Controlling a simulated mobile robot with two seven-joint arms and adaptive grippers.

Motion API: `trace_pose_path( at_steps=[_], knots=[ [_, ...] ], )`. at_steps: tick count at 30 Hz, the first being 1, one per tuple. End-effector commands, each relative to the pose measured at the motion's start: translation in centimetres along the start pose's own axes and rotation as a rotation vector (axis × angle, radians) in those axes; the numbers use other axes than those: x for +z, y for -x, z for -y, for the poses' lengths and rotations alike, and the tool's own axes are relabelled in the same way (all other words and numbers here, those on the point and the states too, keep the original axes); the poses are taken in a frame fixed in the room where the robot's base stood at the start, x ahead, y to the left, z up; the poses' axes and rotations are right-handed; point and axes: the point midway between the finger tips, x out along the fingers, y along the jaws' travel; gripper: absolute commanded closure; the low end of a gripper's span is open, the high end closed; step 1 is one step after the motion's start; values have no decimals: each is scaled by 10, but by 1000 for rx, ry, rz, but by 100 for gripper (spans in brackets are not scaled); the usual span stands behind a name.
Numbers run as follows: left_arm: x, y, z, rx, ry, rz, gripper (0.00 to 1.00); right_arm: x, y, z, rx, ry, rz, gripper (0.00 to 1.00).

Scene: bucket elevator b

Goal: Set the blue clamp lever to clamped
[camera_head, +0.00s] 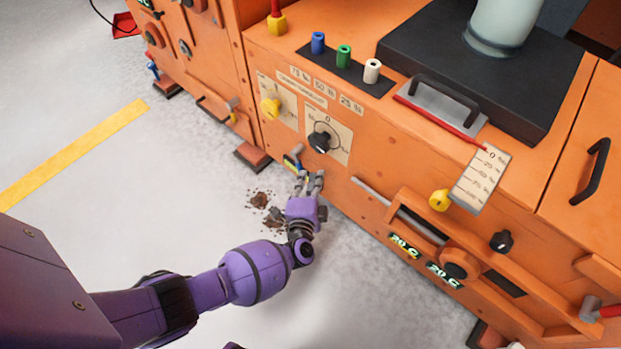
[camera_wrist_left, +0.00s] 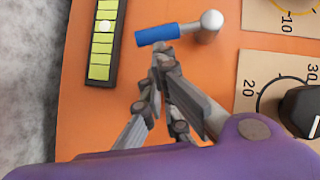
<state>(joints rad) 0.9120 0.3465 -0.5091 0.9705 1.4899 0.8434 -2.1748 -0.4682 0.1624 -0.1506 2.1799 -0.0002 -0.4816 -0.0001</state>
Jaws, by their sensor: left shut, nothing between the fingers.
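The blue clamp lever (camera_wrist_left: 157,34) shows in the left wrist view, with a blue grip joined to a round grey metal knob end. It lies nearly level in that view, just beyond my left fingertips. My left gripper (camera_wrist_left: 160,50) is shut and empty, its tips at or very near the blue grip; I cannot tell whether they touch. In the head view the lever (camera_head: 289,164) is small on the orange machine front, just above my left gripper (camera_head: 309,176). My right gripper is not in view.
A yellow-green level strip (camera_wrist_left: 103,40) is beside the lever. A black dial knob (camera_head: 320,142) and a yellow knob (camera_head: 270,107) sit above on the orange front. A rail handle (camera_head: 385,200) is to the right. Dark debris (camera_head: 262,200) lies on the open floor.

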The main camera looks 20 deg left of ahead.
Motion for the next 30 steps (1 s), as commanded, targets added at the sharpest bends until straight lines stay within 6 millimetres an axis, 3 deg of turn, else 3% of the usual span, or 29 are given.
trace_pose_path(
  at_steps=[14,19,24,30],
  knots=[
    [6,-8,4,-55,-48,10,100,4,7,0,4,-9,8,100],
    [8,-6,-6,-71,-98,6,100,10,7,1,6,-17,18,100],
    [16,-10,-17,-115,-176,3,100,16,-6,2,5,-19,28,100],
    [14,-10,-11,-116,-172,0,100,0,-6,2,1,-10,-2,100]
  ],
)
